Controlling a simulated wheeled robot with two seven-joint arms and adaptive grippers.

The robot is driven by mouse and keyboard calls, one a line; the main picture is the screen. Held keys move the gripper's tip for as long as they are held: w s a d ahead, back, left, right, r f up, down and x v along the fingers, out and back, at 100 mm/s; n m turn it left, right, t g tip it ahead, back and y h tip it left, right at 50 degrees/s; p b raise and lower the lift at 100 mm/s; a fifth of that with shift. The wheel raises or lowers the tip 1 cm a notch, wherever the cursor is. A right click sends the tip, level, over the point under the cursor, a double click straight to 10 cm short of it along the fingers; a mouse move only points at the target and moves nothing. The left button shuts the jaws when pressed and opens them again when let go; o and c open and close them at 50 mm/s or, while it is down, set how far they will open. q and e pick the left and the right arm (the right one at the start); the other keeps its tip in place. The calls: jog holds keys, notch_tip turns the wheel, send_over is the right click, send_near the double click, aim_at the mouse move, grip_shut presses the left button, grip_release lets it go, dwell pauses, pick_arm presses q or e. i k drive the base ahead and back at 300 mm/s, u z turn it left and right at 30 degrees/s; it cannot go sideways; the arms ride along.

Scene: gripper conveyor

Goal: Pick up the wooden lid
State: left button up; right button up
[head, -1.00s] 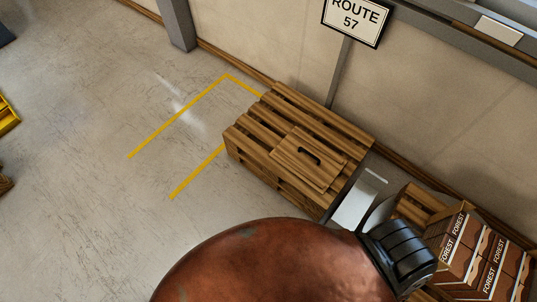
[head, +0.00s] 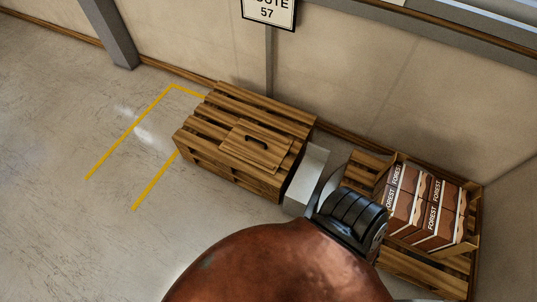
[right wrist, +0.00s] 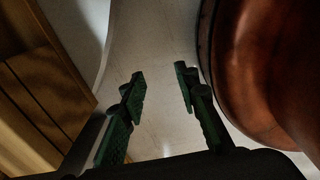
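The wooden lid (head: 255,146) is a square plank panel with a dark handle (head: 257,141) on top. It lies flat on the stacked wooden pallets (head: 228,105) by the wall in the head view. My right gripper (right wrist: 160,82) shows in the right wrist view with its two green-padded fingers apart and nothing between them, above bare floor. In the head view neither gripper shows; the large rust-brown body and black joint at the bottom are mine. The lid is not clearly visible in the right wrist view.
A wooden crate (head: 474,232) of brown FOREST boxes (head: 428,205) stands on another pallet (head: 425,270) at the right. A pale grey surface (head: 306,180) lies between the pallets. Yellow lines (head: 133,133) mark open floor at the left. A ROUTE 57 sign (head: 268,11) stands behind.

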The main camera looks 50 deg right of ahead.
aim_at(265, 149)
jog(key=k, duration=0.25)
jog(key=z, duration=0.9)
